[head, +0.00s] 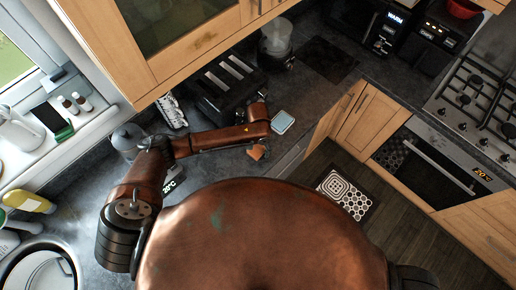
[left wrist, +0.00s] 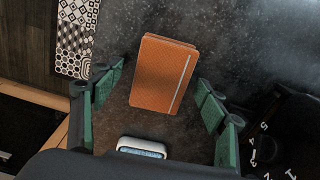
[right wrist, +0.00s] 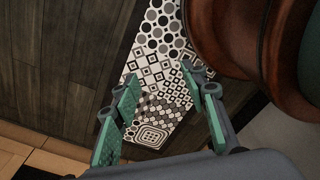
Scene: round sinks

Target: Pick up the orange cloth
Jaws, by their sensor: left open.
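The orange cloth (left wrist: 163,74) lies folded flat on the dark worktop in the left wrist view, a brown-orange rectangle with a pale stripe near its right edge. In the head view a small orange patch (head: 257,153) beside my left arm looks like part of it; the arm seems to hide the rest. My left gripper (left wrist: 157,92) is open and empty, its green-padded fingers spread on either side of the cloth in the picture, without visible contact. My right gripper (right wrist: 166,97) is open and empty above the floor.
A white device with a light-blue top (head: 282,122) lies close to the cloth. A black toaster (head: 228,84) and a glass jar (head: 276,40) stand behind. A patterned mat (head: 346,193) lies on the floor. A round sink (head: 38,265) is at lower left.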

